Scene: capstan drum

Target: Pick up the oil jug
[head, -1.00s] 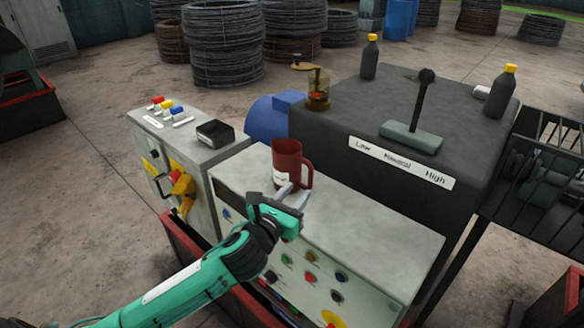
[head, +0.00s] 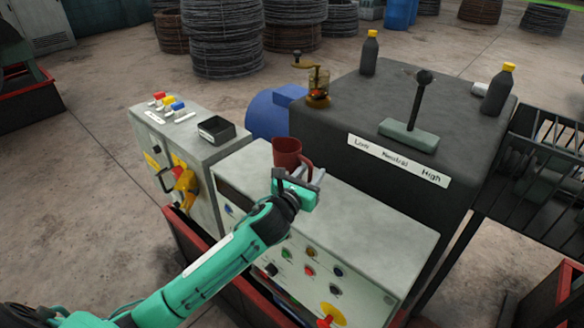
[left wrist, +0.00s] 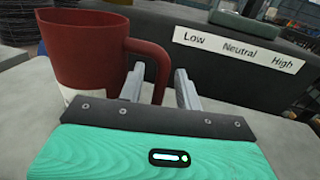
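The oil jug, a dark red mug-shaped jug (head: 286,154) with a handle on its right, stands upright on the light grey top of the control cabinet (head: 375,220). The jug (left wrist: 85,50) fills the upper left of the left wrist view, with part of a white label low on it. My left gripper (head: 309,173) is at the handle side of the jug. Its two fingers (left wrist: 160,85) are apart, and the outer part of the handle shows between them. I cannot tell whether a finger touches it. The gripper hides the jug's lower part in the head view. My right gripper is not in view.
Behind is a dark housing (head: 350,110) with a lever (head: 418,100), two dark bottles with yellow caps (head: 369,55) (head: 498,90) and a small glass oiler (head: 318,88). A grey console (head: 180,150) with an open black box (head: 216,130) stands to the left.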

